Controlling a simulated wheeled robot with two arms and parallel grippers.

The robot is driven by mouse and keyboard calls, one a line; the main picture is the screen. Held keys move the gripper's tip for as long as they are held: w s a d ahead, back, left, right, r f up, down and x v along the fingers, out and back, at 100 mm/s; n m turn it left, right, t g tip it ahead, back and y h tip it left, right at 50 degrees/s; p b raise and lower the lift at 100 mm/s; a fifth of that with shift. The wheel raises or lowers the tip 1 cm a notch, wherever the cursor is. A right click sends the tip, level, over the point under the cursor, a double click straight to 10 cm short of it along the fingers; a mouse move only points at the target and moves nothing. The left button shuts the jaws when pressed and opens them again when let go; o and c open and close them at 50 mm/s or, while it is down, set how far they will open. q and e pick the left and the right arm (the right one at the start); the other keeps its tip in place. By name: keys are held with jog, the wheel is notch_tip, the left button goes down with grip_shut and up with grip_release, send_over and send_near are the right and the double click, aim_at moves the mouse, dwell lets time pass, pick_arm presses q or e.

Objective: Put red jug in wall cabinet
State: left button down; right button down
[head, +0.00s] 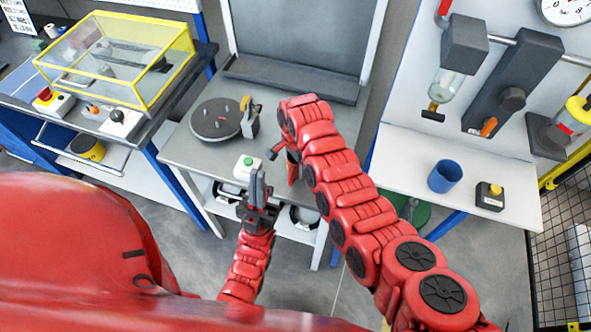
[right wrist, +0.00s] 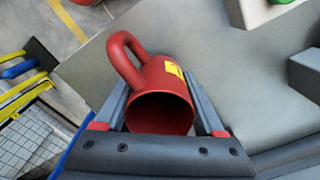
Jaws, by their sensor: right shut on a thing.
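The red jug (right wrist: 160,100) is between the two fingers of my right gripper (right wrist: 160,118) in the right wrist view. Its round opening faces the camera, its handle is at the upper left, and a yellow label is on its side. In the head view the jug (head: 292,172) shows only in part beside my right arm, over the grey middle table. My left gripper (head: 257,185) points up at the front of that table, near a small white box with a green button. Its fingers look edge-on, so their gap is unclear. I cannot make out a wall cabinet.
A dark turntable (head: 216,118) stands on the middle table (head: 185,150). A yellow-framed clear case (head: 120,55) is on the left bench. A blue cup (head: 444,176) and a yellow-button box (head: 489,196) stand on the right white shelf (head: 405,155). Wall-mounted devices hang above it.

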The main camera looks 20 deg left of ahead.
jog(key=shift+w+f, duration=0.15)
jog(key=shift+f, duration=0.6)
jog(key=shift+f, duration=0.15)
jog(key=shift+c, duration=2.2)
grip_release()
jog(key=shift+b, duration=0.3)
jog(key=o, duration=0.4)
jog(key=shift+o, duration=0.2)
